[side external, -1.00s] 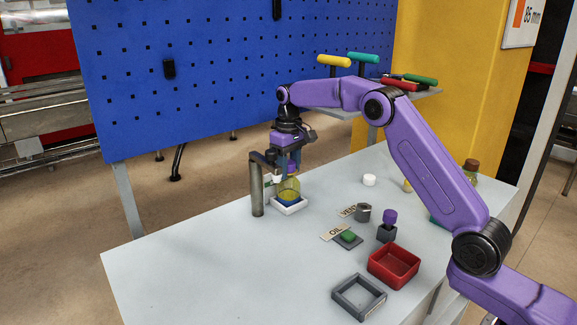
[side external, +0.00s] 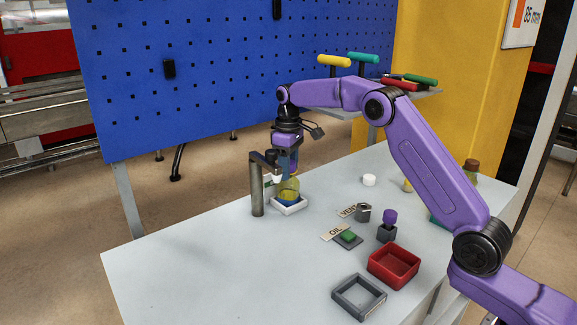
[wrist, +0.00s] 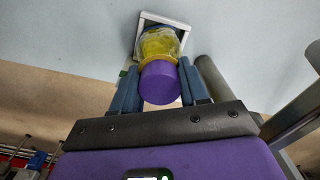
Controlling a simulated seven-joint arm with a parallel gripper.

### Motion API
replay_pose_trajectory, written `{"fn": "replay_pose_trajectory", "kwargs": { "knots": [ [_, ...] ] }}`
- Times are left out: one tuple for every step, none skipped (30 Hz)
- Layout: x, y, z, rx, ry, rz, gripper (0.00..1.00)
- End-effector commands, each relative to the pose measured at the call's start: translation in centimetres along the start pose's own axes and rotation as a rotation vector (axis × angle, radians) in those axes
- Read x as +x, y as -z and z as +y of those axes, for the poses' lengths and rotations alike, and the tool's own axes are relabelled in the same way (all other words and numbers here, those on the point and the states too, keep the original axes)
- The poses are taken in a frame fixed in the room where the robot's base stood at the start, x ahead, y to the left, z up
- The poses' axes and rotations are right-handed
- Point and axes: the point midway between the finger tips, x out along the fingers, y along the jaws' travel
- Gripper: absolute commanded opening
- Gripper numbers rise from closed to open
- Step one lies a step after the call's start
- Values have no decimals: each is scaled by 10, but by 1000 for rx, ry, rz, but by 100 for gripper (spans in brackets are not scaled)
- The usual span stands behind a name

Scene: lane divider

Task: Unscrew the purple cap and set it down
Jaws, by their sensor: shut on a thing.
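The purple cap (wrist: 160,83) sits on top of a clear jar (wrist: 158,44) with yellow contents. My gripper (wrist: 161,85) is shut on the cap, with a blue finger on either side of it. In the side view my gripper (side external: 284,166) points down over the jar (side external: 288,187), and its fingers mostly hide the cap. The jar stands upright in a square white holder (side external: 292,208). Whether the cap has lifted off the jar's neck cannot be told.
A grey post (side external: 257,190) with a side arm stands close left of the jar. The front left table is clear.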

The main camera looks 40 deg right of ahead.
Motion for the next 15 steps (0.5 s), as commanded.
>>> {"fn": "replay_pose_trajectory", "kwargs": {
  "knots": [
    [0,0,0,0,0,1,27],
    [0,0,0,0,0,1,27],
    [0,0,0,1,0,1,27],
    [0,0,0,1,0,1,27],
    [0,0,0,1,0,1,27],
    [0,0,0,-4,0,1,27],
    [0,0,0,-15,0,1,27],
    [0,0,0,-33,0,1,27],
    [0,0,0,-62,0,1,27],
    [0,0,0,-84,0,1,27],
    [0,0,0,-105,0,1,27],
    [0,0,0,-126,0,1,27],
    [0,0,0,-138,0,1,27],
    [0,0,0,-145,0,1,27],
    [0,0,0,-149,0,1,27]
  ]
}}
